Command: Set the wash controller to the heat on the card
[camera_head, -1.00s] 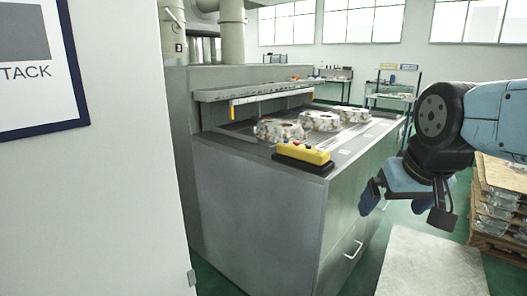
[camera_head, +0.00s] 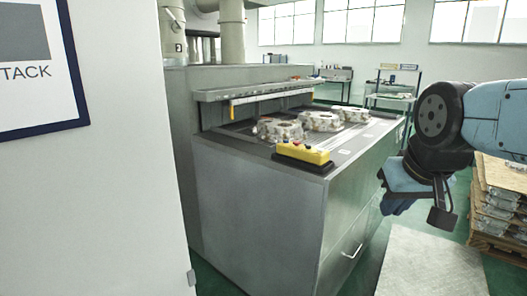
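A yellow control box (camera_head: 303,152) with red and dark buttons sits on the near corner of a grey machine (camera_head: 255,205). I cannot tell whether it is the wash controller, and no dial or reading is legible. A framed sign (camera_head: 38,60) on the white wall at the left is cut off; it shows a grey block and the letters "TACK". No card with a heat on it can be made out. My gripper (camera_head: 398,207) hangs at the right, in front of the machine's right side and apart from it. Its fingers are partly hidden and overlap in this view.
A wooden crate stack (camera_head: 497,205) of metal parts stands at the right. A pale mat (camera_head: 430,265) covers the floor in front. A shelf (camera_head: 392,97) stands behind.

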